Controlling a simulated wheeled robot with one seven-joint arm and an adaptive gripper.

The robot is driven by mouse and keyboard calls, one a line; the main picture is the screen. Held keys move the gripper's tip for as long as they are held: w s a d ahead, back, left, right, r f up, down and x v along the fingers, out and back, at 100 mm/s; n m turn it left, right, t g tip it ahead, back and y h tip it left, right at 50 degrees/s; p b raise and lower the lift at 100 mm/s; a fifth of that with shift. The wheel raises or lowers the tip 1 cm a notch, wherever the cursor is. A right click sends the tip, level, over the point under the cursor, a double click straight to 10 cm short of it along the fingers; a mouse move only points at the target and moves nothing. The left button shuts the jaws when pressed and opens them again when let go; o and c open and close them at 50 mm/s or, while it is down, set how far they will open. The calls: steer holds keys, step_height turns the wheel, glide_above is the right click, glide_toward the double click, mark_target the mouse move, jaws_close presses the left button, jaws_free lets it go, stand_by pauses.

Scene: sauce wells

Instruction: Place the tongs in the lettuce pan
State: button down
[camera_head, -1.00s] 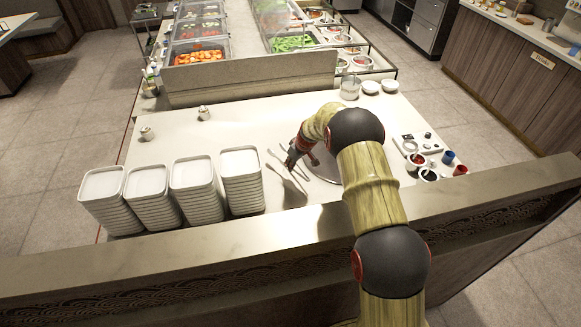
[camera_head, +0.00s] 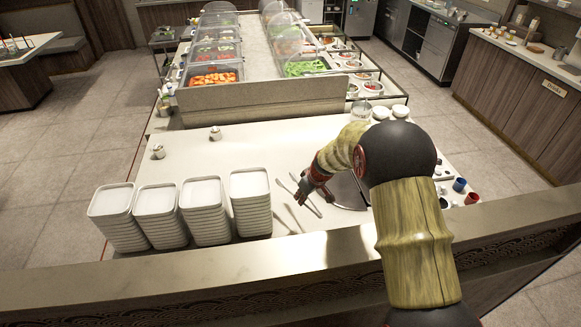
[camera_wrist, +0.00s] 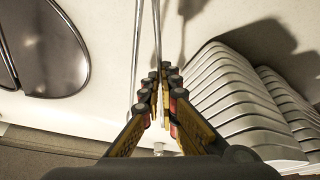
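The metal tongs (camera_head: 312,209) lie on the white counter beside the plate stacks, their long thin arms angled in the head view. In the wrist view the tongs (camera_wrist: 157,35) run toward my gripper (camera_wrist: 160,85). One arm passes between my fingers and the other runs just left of them. My gripper (camera_head: 305,196) points down close over the tongs in the head view. A narrow gap shows between my fingers, and I see no firm contact with the tongs. The lettuce pan (camera_head: 304,68) holds green leaves at the back, under a clear cover.
Several white plate stacks (camera_head: 203,193) stand close to the left of my gripper. A dark round pan or lid (camera_wrist: 45,45) lies at its other side. A raised panel (camera_head: 262,97) separates the counter from the food pans. Small cups (camera_head: 460,184) stand at the right.

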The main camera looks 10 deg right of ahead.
steer(key=shift+r+m, duration=0.1)
steer(key=shift+m, duration=0.2)
steer(key=s+d+f+m+h+b, duration=0.2)
steer(key=s+m+b, duration=0.3)
steer(key=s, duration=0.5)
steer(key=shift+s+m+t+b, duration=0.2)
steer(key=shift+m+t+b, duration=0.15)
steer(key=shift+b, duration=0.65)
